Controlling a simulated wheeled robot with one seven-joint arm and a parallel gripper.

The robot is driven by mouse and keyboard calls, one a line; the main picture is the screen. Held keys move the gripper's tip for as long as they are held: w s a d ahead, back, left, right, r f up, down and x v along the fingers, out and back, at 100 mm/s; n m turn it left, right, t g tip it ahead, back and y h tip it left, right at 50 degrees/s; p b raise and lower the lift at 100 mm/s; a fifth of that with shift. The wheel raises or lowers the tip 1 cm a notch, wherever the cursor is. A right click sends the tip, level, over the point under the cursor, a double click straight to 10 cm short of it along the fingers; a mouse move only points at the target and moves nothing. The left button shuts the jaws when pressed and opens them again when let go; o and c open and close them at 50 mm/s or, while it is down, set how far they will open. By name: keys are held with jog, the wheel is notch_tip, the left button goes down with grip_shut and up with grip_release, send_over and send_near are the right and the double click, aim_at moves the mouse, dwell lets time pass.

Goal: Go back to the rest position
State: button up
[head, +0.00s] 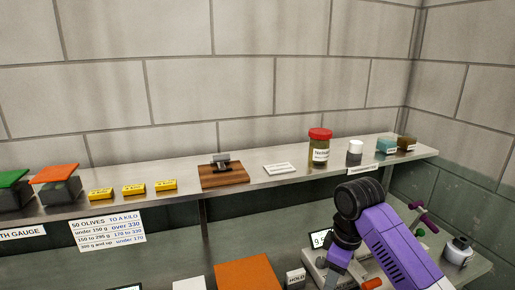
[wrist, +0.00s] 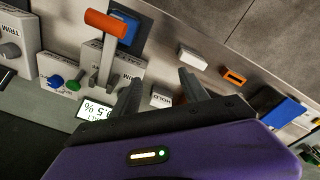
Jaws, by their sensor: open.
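My gripper (wrist: 162,92) shows in the wrist view with its two dark fingers apart and nothing between them. A white HOLD block (wrist: 162,97) lies beyond the gap between the fingers, and it also shows in the head view (head: 296,277). In the head view my purple arm reaches over the bench at the lower right, and the gripper's fingertips cannot be made out there. A lever with an orange handle (wrist: 105,25) stands left of the fingers in the wrist view, apart from them.
A percent display (wrist: 96,110) and knob boxes labelled TRIM (wrist: 22,48) sit near the lever. A steel shelf (head: 285,182) runs along the wall above, bearing a red-lidded jar (head: 320,147), a wooden board (head: 224,178) and small boxes. An orange panel (head: 248,274) lies below it.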

jog(key=w+a+r+m+t+y, duration=0.3)
jog(key=w+a+r+t+y, duration=0.15)
jog(key=w+a+t, duration=0.45)
jog(key=s+d+f+m+t+h+b, duration=0.1)
jog(key=s+d+f+m, duration=0.1)
jog(key=s, duration=1.6)
jog(key=s+d+f+m+t+h, duration=0.2)
jog(key=s+d+m, duration=0.1)
jog(key=s, duration=1.5)
jog(key=s+d+f+m+t+h+b, duration=0.1)
jog(key=s+d+f+m+h, duration=0.1)
jog(key=s, duration=1.7)
jog(key=d+m, duration=0.1)
jog(key=d, duration=0.1)
jog(key=shift+d+f+t+b, duration=0.35)
jog(key=shift+t, duration=0.05)
jog(key=shift+s, duration=0.1)
